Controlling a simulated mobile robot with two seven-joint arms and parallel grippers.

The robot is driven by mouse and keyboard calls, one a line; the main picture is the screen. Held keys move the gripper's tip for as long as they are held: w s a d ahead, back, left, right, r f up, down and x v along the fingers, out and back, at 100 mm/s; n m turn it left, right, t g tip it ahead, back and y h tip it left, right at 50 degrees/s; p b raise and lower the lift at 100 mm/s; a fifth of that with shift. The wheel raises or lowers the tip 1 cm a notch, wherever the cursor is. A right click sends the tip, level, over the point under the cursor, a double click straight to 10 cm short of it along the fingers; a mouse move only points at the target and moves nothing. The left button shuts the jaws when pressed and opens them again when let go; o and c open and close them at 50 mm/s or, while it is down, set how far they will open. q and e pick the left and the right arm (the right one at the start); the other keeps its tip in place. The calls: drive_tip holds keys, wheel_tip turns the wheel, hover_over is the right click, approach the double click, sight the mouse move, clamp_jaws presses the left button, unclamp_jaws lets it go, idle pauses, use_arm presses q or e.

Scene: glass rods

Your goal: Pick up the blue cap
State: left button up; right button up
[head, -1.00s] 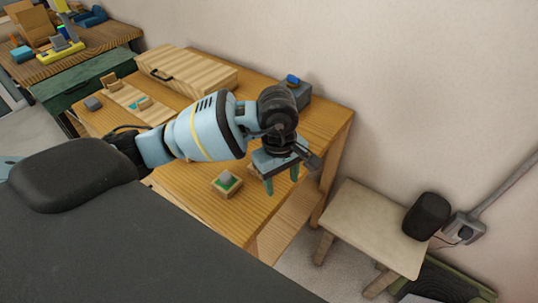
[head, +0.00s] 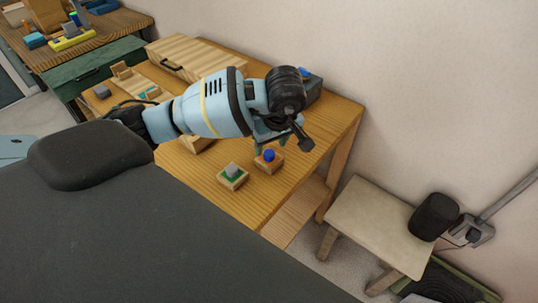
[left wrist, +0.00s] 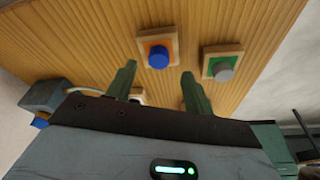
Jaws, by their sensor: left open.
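The blue cap (head: 269,155) sits upright on a small wooden block (head: 268,166) with an orange top, near the table's front right. It also shows in the left wrist view (left wrist: 158,57), on its orange square, just past the space between the fingertips. My left gripper (left wrist: 158,71) is open and empty, with one green finger on each side. In the head view the gripper (head: 271,145) is just behind the cap and partly hidden by its own wrist. The cap appears apart from the fingers. My right gripper is not in view.
A grey cap (head: 232,170) on a green-topped block (head: 232,180) stands close by on the left. A dark grey box (head: 314,88) with a blue piece on it stands at the back of the wooden table (head: 255,205). A wooden case (head: 195,60) lies farther back.

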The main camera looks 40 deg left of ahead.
sight(269, 153)
use_arm(q)
drive_tip(key=x, duration=0.4)
drive_tip(key=shift+w+f, duration=0.1)
drive_tip(key=shift+f, duration=0.05)
drive_tip(key=c, duration=1.1)
